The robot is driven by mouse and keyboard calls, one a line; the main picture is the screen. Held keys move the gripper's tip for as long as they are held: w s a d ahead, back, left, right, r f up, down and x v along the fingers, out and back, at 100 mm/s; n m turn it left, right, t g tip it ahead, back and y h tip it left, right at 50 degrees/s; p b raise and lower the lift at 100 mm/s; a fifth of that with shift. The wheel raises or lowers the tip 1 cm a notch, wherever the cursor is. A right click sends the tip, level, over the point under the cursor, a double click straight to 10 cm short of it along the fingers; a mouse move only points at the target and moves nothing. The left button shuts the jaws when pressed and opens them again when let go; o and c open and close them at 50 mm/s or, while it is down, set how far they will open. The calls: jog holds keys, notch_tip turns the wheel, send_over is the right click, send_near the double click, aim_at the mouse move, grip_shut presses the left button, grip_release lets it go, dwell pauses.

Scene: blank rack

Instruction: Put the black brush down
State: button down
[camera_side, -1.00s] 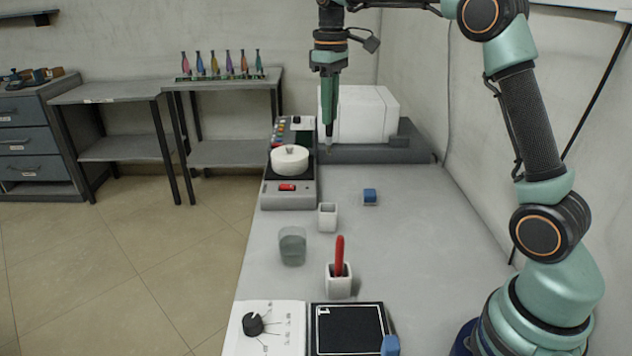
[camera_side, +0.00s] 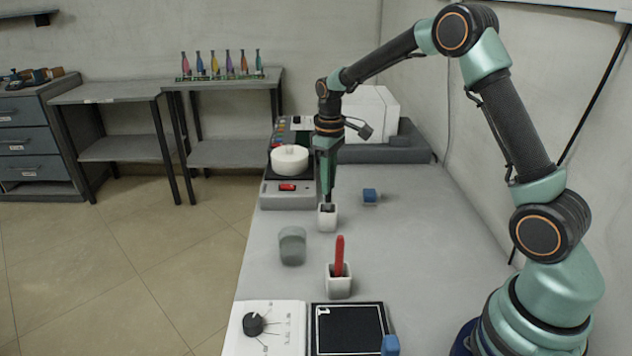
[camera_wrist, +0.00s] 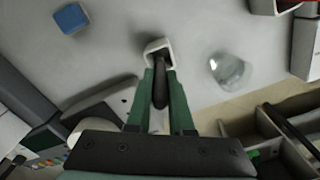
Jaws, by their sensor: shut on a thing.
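The black brush (camera_wrist: 160,92) shows in the wrist view as a dark handle between my fingers. Its far end is inside the mouth of a small white square holder (camera_wrist: 149,48). My gripper (camera_side: 327,199) is shut on the brush, directly above the same holder (camera_side: 328,220) in the side view. In the side view the brush is mostly hidden by my fingers and the holder. Whether it touches the holder's bottom cannot be seen.
A second white holder (camera_side: 339,284) with a red-handled tool (camera_side: 339,256) stands nearer the front. A clear glass (camera_side: 292,246) is left of my gripper; a blue block (camera_side: 370,195) is right. A white pot (camera_side: 289,160) sits behind. The counter's right is mostly clear.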

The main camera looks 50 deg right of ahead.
jog(key=shift+f, duration=1.35)
jog(key=shift+f, duration=0.1)
jog(key=c, duration=0.8)
grip_release()
